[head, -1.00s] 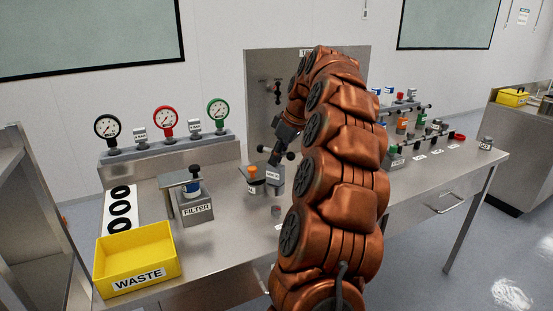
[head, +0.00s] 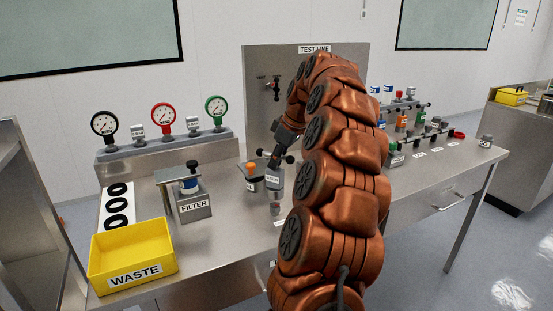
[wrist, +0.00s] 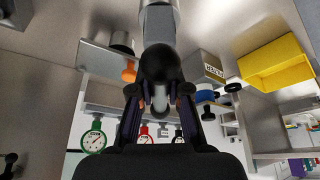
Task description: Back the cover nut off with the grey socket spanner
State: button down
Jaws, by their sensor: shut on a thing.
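My gripper (head: 279,153) is shut on the T-handle of the grey socket spanner (head: 274,181), which hangs upright, socket down, over the middle of the bench. Black balls end its crossbar. In the wrist view the fingers (wrist: 159,95) close around the handle behind a black ball, and the grey spanner body (wrist: 159,30) runs up out of frame. A small grey cylindrical piece (head: 275,208) shows right under the spanner body; I cannot tell whether it is the socket or a separate part. I cannot identify the cover nut for sure.
An orange-topped metal cup (head: 251,177) stands close left of the spanner. The FILTER block (head: 194,208), yellow WASTE bin (head: 133,259) and gauges (head: 163,117) stand farther left. A rack of small parts (head: 421,139) is right of my arm. The front bench strip right of WASTE is clear.

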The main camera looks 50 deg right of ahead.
aim_at(276, 174)
jog(key=shift+f+b, duration=1.7)
jog(key=shift+f, duration=0.95)
jog(key=shift+w+n, duration=0.1)
jog(key=shift+n, duration=0.2)
jog(key=shift+d+n+g+y+p, duration=0.1)
jog(key=shift+n+g+y+p, duration=0.45)
jog(key=shift+n, duration=0.95)
jog(key=shift+n+y, duration=0.25)
jog(key=shift+n, duration=0.35)
jog(key=shift+n+g+y+p, duration=0.25)
jog(key=shift+n+y+p, duration=0.15)
jog(key=shift+n+p, duration=0.7)
jog(key=shift+w+d+n+g+y+p, duration=0.15)
jog(key=shift+n+g+p, duration=0.25)
jog(key=shift+n+p, duration=0.95)
jog(key=shift+s+a+n+g+y+p, duration=0.1)
jog(key=shift+n+g+y+p, duration=0.25)
jog(key=shift+n+p, duration=0.95)
jog(key=shift+r+m+p, duration=0.15)
jog(key=shift+m+p, duration=0.1)
jog(key=shift+p, duration=0.15)
